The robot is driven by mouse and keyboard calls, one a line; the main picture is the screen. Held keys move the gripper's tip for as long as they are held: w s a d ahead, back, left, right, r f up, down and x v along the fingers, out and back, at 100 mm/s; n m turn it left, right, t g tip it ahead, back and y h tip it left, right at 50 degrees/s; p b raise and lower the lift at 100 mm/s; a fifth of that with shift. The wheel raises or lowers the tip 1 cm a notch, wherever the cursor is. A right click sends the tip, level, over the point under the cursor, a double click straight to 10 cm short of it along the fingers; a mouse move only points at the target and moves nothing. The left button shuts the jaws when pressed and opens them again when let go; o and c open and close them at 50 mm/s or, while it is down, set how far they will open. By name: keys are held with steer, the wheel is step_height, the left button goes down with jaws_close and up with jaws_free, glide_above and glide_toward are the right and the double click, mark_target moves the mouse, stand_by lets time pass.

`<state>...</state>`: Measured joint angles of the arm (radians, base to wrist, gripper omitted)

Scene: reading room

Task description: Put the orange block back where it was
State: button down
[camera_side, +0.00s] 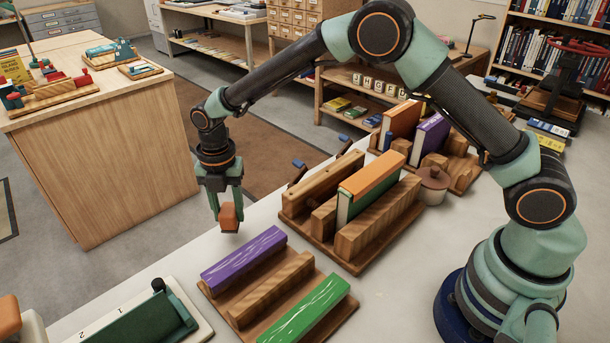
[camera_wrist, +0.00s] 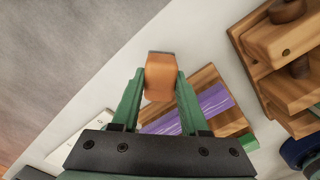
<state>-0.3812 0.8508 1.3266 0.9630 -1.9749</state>
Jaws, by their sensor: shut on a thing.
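The orange block (camera_side: 229,217) is a small block between the fingertips of my gripper (camera_side: 227,208). My gripper is shut on it and points down, holding it up near the far edge of the white table. In the wrist view the orange block (camera_wrist: 160,76) sits between the two green fingers of my gripper (camera_wrist: 160,82). In the side view it appears just left of a wooden rack (camera_side: 325,216) and behind a second wooden rack (camera_side: 270,289). I cannot tell its exact height above the table.
The near rack holds a purple piece (camera_side: 243,258) and a green piece (camera_side: 304,309). The larger rack holds an orange-and-green book (camera_side: 369,188). A white tray with a dark green piece (camera_side: 143,324) lies at the front left. Bare white tabletop (camera_side: 190,250) shows between tray and racks.

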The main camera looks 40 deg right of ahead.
mark_target(231, 221)
steer(key=shift+f, duration=1.55)
steer(key=shift+f, duration=0.15)
steer(key=shift+c, duration=2.1)
jaws_free()
